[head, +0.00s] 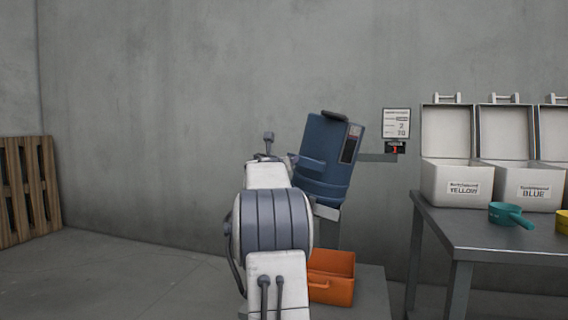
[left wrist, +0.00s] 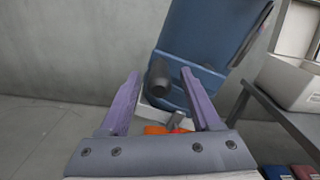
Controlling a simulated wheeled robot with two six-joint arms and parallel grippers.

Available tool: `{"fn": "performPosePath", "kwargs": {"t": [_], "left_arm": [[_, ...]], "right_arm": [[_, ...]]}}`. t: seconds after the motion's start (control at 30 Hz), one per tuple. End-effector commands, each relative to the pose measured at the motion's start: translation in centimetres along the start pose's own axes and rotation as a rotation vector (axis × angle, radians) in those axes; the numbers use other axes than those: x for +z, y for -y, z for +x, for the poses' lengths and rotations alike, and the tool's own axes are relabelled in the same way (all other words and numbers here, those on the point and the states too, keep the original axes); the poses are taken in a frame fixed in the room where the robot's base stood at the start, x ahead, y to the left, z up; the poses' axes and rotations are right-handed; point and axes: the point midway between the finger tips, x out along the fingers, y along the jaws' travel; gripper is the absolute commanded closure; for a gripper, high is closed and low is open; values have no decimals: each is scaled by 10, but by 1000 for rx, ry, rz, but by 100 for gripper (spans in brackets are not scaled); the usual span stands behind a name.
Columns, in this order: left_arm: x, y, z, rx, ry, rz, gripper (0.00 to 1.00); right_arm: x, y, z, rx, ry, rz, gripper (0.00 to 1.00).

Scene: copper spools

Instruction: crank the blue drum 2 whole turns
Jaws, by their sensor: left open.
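The blue drum (head: 325,160) stands tilted on a grey stand, with a dark window on its side. It also fills the upper middle of the left wrist view (left wrist: 205,40). A dark round crank knob (left wrist: 158,78) shows in front of the drum. My left gripper (left wrist: 161,73) is open, its two purple fingers either side of the knob in the picture; I cannot tell whether they touch it. In the head view my left arm hides most of the gripper and the crank. My right gripper is in neither view.
An orange bin (head: 332,279) sits below the drum. A small counter with a red digit (head: 395,148) is beside it under a paper sign (head: 396,122). A table (head: 480,234) on the right holds open white boxes and a teal scoop (head: 510,214). A wooden pallet (head: 26,190) leans far left.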

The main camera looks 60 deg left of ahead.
Motion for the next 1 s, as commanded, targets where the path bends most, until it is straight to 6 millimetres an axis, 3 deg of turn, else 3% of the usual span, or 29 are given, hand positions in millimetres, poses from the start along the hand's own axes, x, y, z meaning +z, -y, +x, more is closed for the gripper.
{"fn": "performPosePath", "kwargs": {"t": [0.17, 0.4, 0.6, 1.0], "left_arm": [[-1, -1, -22, 2, 2, -1, 36], [0, 0, -71, 2, 2, 0, 36], [1, 0, -97, 2, 2, 0, 36], [0, 1, -103, -1, 1, 0, 36]], "right_arm": [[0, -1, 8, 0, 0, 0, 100], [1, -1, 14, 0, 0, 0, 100], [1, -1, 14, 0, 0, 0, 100], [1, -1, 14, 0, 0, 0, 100]]}}
